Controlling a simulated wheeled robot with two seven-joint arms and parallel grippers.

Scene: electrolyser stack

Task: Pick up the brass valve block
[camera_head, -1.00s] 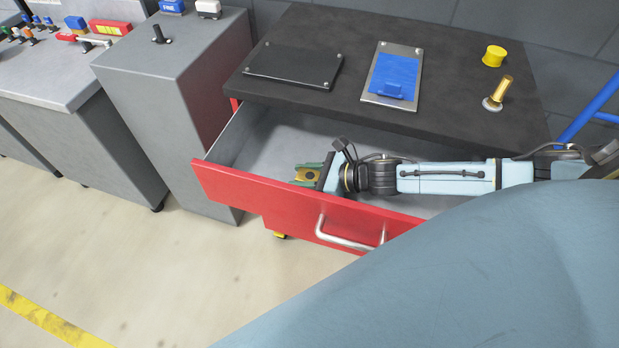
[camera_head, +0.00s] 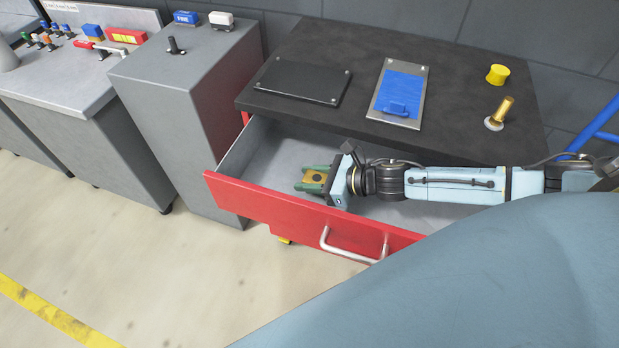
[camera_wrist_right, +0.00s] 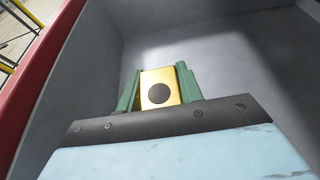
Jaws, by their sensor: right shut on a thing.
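The brass valve block (camera_wrist_right: 160,80) is a gold block with a dark round spot on its face. In the right wrist view it sits between the two green fingers of my right gripper (camera_wrist_right: 159,88), which is shut on it. In the head view the block (camera_head: 315,178) shows small between the fingertips of the right gripper (camera_head: 313,179), inside the open drawer (camera_head: 262,205). Whether the block touches the drawer floor is hard to tell. My left gripper is not in view.
The drawer's red front with a metal handle (camera_head: 352,250) lies on the near side. Its grey walls stand around the gripper. The black cabinet top (camera_head: 440,60) overhangs behind, carrying a black plate (camera_head: 300,80), a blue-covered plate (camera_head: 398,95), a yellow cap (camera_head: 497,75) and a brass rod (camera_head: 499,113).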

